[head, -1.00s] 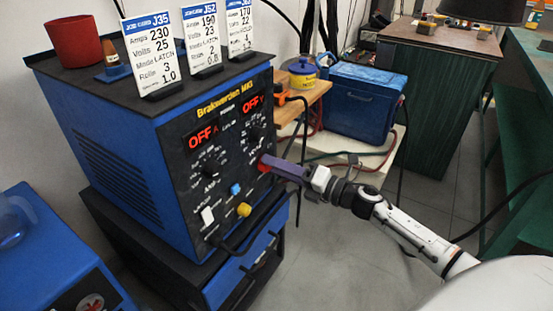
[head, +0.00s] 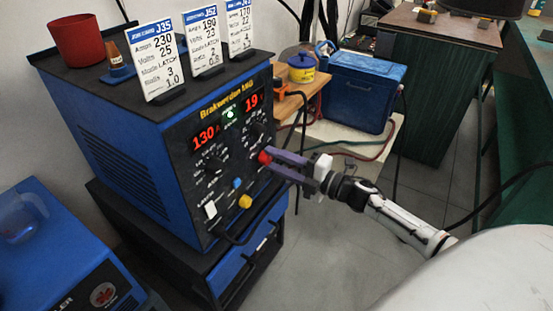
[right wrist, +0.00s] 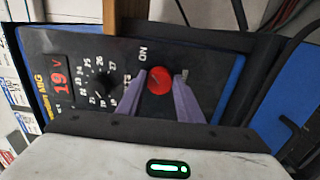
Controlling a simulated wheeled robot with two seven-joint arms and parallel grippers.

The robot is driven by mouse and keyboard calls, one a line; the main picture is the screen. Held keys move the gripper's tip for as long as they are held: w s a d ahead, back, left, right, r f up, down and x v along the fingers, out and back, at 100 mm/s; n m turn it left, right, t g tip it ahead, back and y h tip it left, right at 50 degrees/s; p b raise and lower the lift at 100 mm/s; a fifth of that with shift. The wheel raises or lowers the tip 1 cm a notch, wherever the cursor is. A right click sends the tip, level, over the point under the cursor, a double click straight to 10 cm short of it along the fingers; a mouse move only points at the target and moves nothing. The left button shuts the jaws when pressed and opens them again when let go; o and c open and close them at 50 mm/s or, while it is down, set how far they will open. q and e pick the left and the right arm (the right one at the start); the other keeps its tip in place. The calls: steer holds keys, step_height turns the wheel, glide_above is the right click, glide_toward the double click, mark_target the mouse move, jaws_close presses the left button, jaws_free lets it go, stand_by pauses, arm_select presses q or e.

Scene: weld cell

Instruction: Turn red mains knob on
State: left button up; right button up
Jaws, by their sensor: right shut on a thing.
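The red mains knob (head: 264,157) is on the front panel of the blue and black welder (head: 125,135). The right wrist view shows the knob (right wrist: 160,80) between the tips of my right gripper's purple fingers, with the word ON printed beside it. My right gripper (head: 272,162) is shut on the knob, reaching in from the right. The welder's displays are lit and read 130 A (head: 205,137) and 19 V (head: 253,102), and a green light (head: 229,113) glows between them. My left gripper is out of view.
Yellow (head: 245,201), blue and white controls sit below the knob. A blue cooler (head: 358,90) stands behind to the right. Floor to the right is clear.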

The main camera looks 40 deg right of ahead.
stand_by(0.3)
steer(key=o, duration=1)
steer(key=shift+o, duration=0.2)
steer(key=p+v, duration=0.1)
steer(key=v, duration=0.9)
steer(key=shift+s, duration=0.15)
